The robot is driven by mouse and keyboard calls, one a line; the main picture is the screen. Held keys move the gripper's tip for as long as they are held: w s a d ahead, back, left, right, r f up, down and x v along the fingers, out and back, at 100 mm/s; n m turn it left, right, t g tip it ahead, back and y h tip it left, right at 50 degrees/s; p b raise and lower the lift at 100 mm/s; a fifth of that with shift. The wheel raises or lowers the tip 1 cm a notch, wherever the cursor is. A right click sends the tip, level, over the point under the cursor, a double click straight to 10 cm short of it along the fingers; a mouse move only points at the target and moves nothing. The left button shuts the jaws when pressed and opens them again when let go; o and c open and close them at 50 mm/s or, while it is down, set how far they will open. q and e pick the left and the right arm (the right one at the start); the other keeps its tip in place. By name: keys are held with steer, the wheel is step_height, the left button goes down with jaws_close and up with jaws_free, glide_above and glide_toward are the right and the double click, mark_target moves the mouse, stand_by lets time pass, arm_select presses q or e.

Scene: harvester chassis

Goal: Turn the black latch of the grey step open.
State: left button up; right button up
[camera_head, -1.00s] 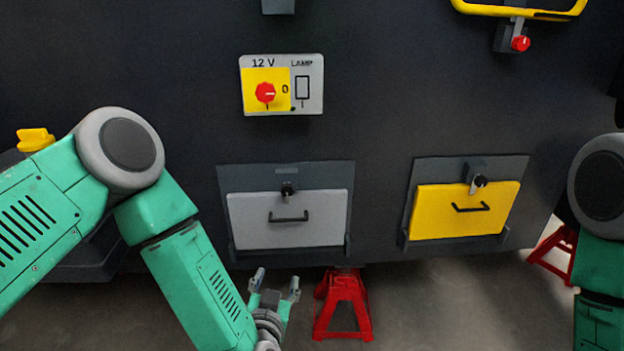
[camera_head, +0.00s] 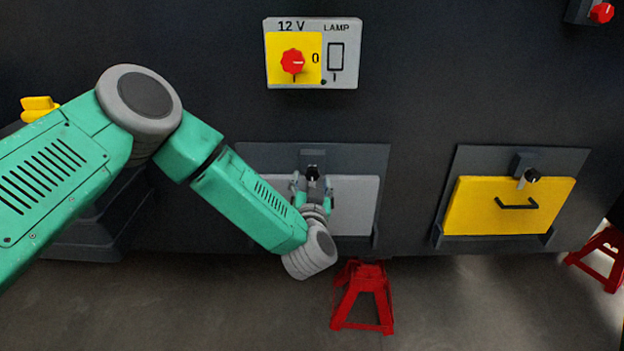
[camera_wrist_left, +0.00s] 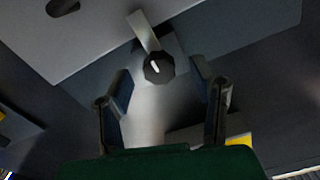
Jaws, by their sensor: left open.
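The grey step (camera_head: 355,205) is a folded panel low on the dark chassis wall, partly hidden behind my left gripper. Its black latch (camera_head: 312,173) sits at the panel's top middle. In the left wrist view the latch (camera_wrist_left: 158,68) shows as a round black knob with a pale bar beside it. My left gripper (camera_head: 312,184) is in front of the grey step, just below the latch. In the wrist view its open fingers (camera_wrist_left: 163,92) stand either side of the knob's line, apart from it. My right gripper is not in view.
A yellow step (camera_head: 510,215) with its own latch (camera_head: 529,177) is at the right. A 12 V lamp switch panel (camera_head: 311,53) is above the grey step. A red stand (camera_head: 363,297) is on the floor below. Open floor lies in front.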

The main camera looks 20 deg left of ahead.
mark_target(312, 177)
arm_select(q)
steer(key=shift+x, duration=1.15)
steer(key=shift+w, duration=0.4)
jaws_close()
